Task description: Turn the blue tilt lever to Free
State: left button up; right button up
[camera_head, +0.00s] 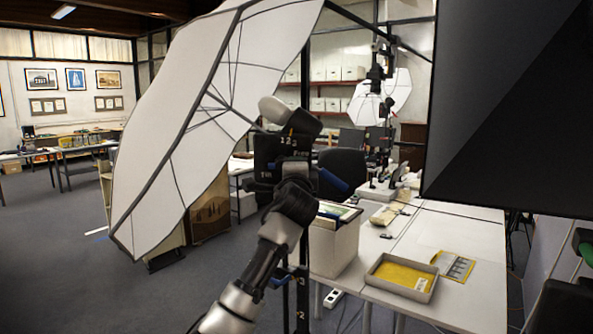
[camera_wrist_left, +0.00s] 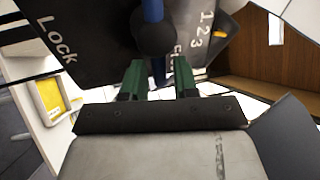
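The blue tilt lever (camera_wrist_left: 153,10) shows in the left wrist view with a black round hub (camera_wrist_left: 153,38) on a dark plate. The white word Lock (camera_wrist_left: 57,40) is left of the hub; a word right of it is partly hidden by the hub and a finger. My left gripper (camera_wrist_left: 158,78) is open, with its green fingers on either side of a blue part of the lever just below the hub; contact cannot be told. In the head view, a blue lever end (camera_head: 333,181) sticks out right of the black lamp head (camera_head: 283,155).
A large white umbrella (camera_head: 190,125) stands left of the lamp head. A box of folders (camera_head: 335,245) and a yellow-lined tray (camera_head: 402,276) are on the white table (camera_head: 440,230). A big dark panel (camera_head: 505,110) blocks the upper right. Open floor lies left.

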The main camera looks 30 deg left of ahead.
pick_arm(q)
jog(key=shift+o, duration=0.8)
jog(key=b+v, duration=0.4)
jog(key=v, duration=0.6)
jog(key=shift+s+d+f, duration=0.2)
jog(key=shift+s, duration=0.1)
jog(key=shift+f, duration=0.1)
